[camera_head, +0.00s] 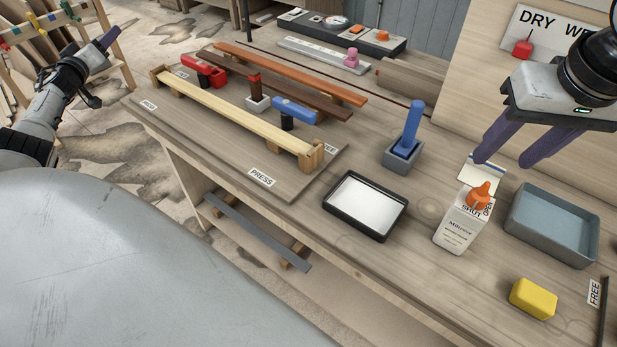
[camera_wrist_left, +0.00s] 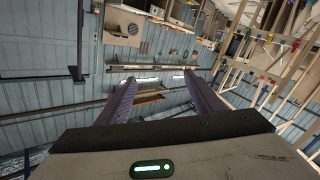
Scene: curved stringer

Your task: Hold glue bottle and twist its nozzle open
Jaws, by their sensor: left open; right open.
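The glue bottle (camera_head: 459,228) is white with dark print and stands upright on the bench. Its orange nozzle (camera_head: 480,195) is on top, next to lettering that seems to read "SHUT". My right gripper (camera_head: 503,163) is open and empty, above and behind the bottle, fingers pointing down and left; it appears apart from the nozzle. My left gripper (camera_head: 105,42) is far off at the upper left, away from the bench. In the left wrist view its two fingers (camera_wrist_left: 160,98) are spread with nothing between them.
A black tray with a white sheet (camera_head: 331,206) lies left of the bottle. A grey-blue bin (camera_head: 515,223) stands right, a yellow block (camera_head: 533,298) in front. A blue-handled tool (camera_head: 412,125) sits in a grey holder behind. A pressing board (camera_head: 210,138) with clamps fills the left.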

